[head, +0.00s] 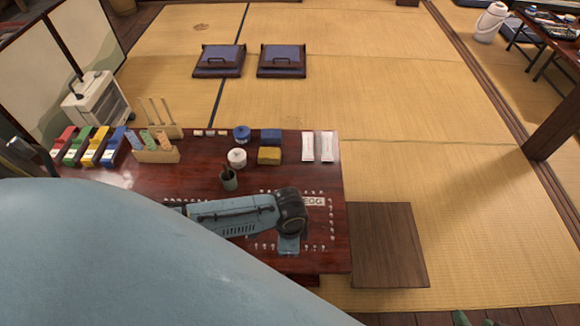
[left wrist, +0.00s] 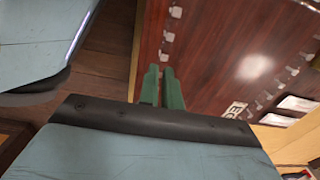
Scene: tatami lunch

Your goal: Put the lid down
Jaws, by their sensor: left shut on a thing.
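My left gripper (left wrist: 162,88) shows in the left wrist view, its two green fingers close together over the dark red table. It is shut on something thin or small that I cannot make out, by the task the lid. In the head view my blue left forearm reaches over the table (head: 336,250), and those fingers are hidden there. My right gripper (head: 474,320) shows only as two green fingertips at the bottom edge of the head view. They stand apart, open, with nothing visible between them, right of the table.
A white jar (head: 237,158), a blue jar (head: 242,133), a dark cup (head: 228,180) and colored boxes (head: 85,147) stand on the table. Small white pieces surround a lettered label (head: 313,201). A brown wooden board (head: 387,245) adjoins the table's right side. Tatami beyond is mostly clear.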

